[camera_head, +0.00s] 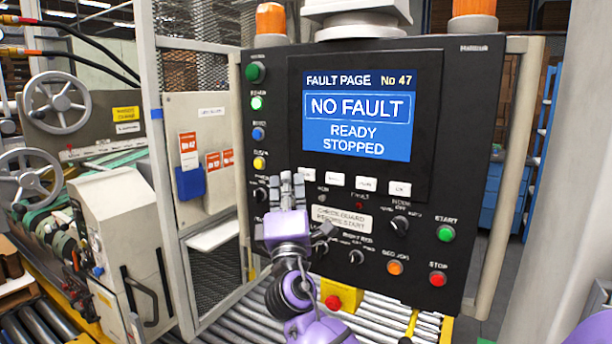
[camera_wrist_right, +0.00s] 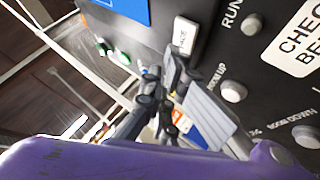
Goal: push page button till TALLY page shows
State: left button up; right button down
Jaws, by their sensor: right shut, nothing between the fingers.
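The black control panel (camera_head: 460,120) has a blue screen (camera_head: 357,113) reading FAULT PAGE No 47, NO FAULT, READY STOPPED. A row of white buttons lies below the screen; the leftmost is the button (camera_head: 306,174). My right gripper (camera_head: 287,184) is shut and empty, pointing up in front of the panel's lower left, just below and left of the leftmost white button. It also shows in the wrist view (camera_wrist_right: 166,72). I cannot tell whether it touches the panel. My left gripper is not in view.
The panel also carries a green START button (camera_head: 446,233), a red STOP button (camera_head: 438,279), and several knobs. A red button on a yellow box (camera_head: 338,297) sits below. A roller conveyor (camera_head: 245,325) runs beneath. A mesh fence (camera_head: 205,60) stands left.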

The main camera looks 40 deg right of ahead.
jog(key=shift+d, duration=0.1)
dwell(0.7)
jog(key=shift+w+d, duration=0.15)
jog(key=shift+d, duration=0.15)
jog(key=shift+w+d, duration=0.15)
jog(key=shift+d, duration=0.2)
dwell(0.7)
jog(key=shift+s+a, duration=0.3)
jog(key=shift+a, duration=0.45)
jog(key=a, duration=0.1)
jog(key=s+a, duration=0.1)
jog(key=a, duration=0.1)
jog(key=s+a, duration=0.1)
jog(key=shift+a, duration=0.3)
jog(key=shift+f, duration=0.1)
dwell(3.0)
